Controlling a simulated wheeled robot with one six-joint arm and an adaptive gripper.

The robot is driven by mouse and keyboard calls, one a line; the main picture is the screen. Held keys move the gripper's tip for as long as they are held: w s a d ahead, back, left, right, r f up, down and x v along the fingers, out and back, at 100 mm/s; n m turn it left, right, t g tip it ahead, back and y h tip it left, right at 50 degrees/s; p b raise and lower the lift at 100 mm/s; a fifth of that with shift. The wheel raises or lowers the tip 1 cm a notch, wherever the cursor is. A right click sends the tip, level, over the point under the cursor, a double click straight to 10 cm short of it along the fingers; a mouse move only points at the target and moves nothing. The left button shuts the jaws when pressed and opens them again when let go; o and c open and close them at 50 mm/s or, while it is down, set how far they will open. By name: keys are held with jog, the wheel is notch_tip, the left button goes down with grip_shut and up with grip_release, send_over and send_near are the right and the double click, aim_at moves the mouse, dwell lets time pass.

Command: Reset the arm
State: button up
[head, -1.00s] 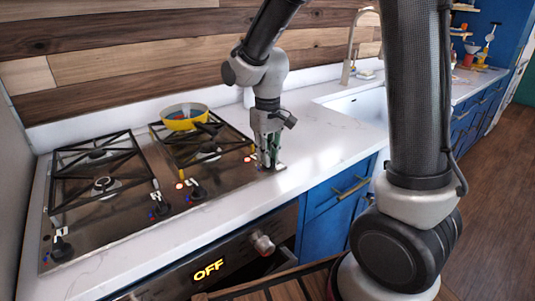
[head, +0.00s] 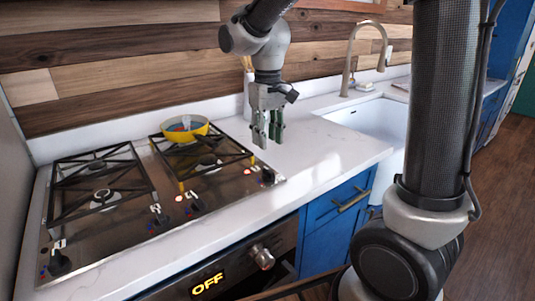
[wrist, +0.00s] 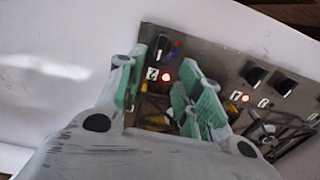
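My gripper (head: 268,138) hangs fingers-down in the head view, above the right end of the gas cooktop (head: 105,240) and the counter beside it. In the wrist view its two green-padded fingers (wrist: 165,88) stand apart, with cooktop, knobs and red lights showing between and beyond them. It is open and holds nothing. My arm reaches in from the top of the head view. The right-hand knob (head: 267,176) of the cooktop lies below the gripper, clear of the fingers.
The white counter (head: 310,150) between cooktop and sink is clear. The oven display (head: 207,287) reads OFF.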

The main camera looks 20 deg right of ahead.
notch_tip(320, 180, up, 2)
jog(key=shift+r, duration=0.25)
